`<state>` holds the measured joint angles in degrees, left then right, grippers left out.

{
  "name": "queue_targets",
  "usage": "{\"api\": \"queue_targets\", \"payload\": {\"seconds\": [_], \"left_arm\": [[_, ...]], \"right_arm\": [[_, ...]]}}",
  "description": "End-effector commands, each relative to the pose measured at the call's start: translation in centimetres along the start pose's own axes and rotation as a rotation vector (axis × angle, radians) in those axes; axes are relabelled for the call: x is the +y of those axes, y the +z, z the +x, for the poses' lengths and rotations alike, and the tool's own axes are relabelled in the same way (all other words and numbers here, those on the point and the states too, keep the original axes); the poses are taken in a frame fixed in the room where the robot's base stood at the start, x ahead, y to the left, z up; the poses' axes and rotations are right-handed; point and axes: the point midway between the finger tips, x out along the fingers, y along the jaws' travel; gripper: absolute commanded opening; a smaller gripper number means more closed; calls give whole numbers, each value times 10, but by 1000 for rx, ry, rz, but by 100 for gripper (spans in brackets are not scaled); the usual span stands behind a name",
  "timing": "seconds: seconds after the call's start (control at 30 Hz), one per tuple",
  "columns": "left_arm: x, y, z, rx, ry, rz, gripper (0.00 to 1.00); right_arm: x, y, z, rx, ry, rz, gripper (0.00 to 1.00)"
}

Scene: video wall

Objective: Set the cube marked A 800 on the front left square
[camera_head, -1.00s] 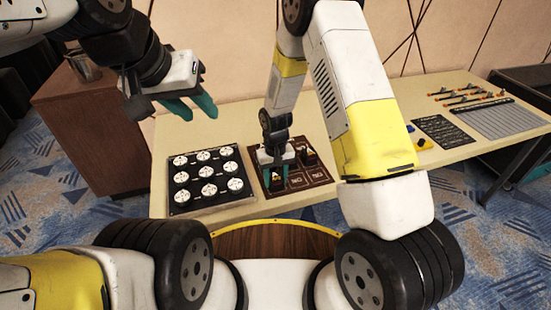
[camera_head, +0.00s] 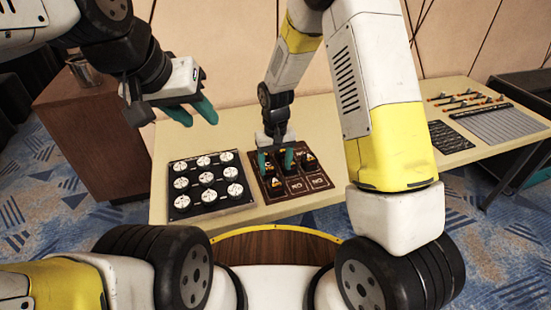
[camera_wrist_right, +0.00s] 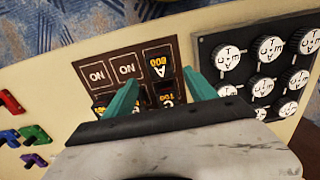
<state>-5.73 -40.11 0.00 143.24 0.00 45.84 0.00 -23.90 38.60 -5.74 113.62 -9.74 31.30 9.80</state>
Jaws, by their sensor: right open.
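The cube marked A 800 (camera_wrist_right: 159,62) sits on the front left square of the brown board (camera_wrist_right: 104,56); it also shows in the head view (camera_head: 266,188). It is dark with white and orange markings. My right gripper (camera_head: 276,161) is open above the board's back row, apart from the A 800 cube. In the right wrist view its teal fingers (camera_wrist_right: 160,90) straddle a partly hidden cube behind A 800; I cannot tell whether they touch it. My left gripper (camera_head: 201,119) is open and empty, raised above the table's left part.
Two bare front squares (camera_wrist_right: 111,72) read ON in the right wrist view. Other dark cubes (camera_head: 309,161) stand in the back row. A black panel of white dials (camera_head: 208,182) lies left of the board. Coloured pieces (camera_wrist_right: 33,135) lie on the other side. A wooden cabinet stands left.

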Motion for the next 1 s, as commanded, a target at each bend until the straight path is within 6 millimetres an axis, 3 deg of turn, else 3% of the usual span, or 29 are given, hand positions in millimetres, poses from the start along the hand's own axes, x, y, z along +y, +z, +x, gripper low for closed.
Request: {"api": "queue_targets", "payload": {"seconds": [0.33, 0.47, 0.7, 0.9, 1.0], "left_arm": [[0, 0, 0, 0, 0, 0, 36], [0, 0, 0, 0, 0, 0, 36], [0, 0, 0, 0, 0, 0, 36], [0, 0, 0, 0, 0, 0, 36], [0, 0, 0, 0, 0, 0, 36]], "right_arm": [[5, 1, -46, 17, -7, 11, 65], [19, 12, -90, 72, -30, 44, 65], [53, 65, -195, 228, -80, 126, 65], [71, 128, -257, 362, -102, 181, 65], [75, 161, -278, 429, -105, 207, 65]]}}
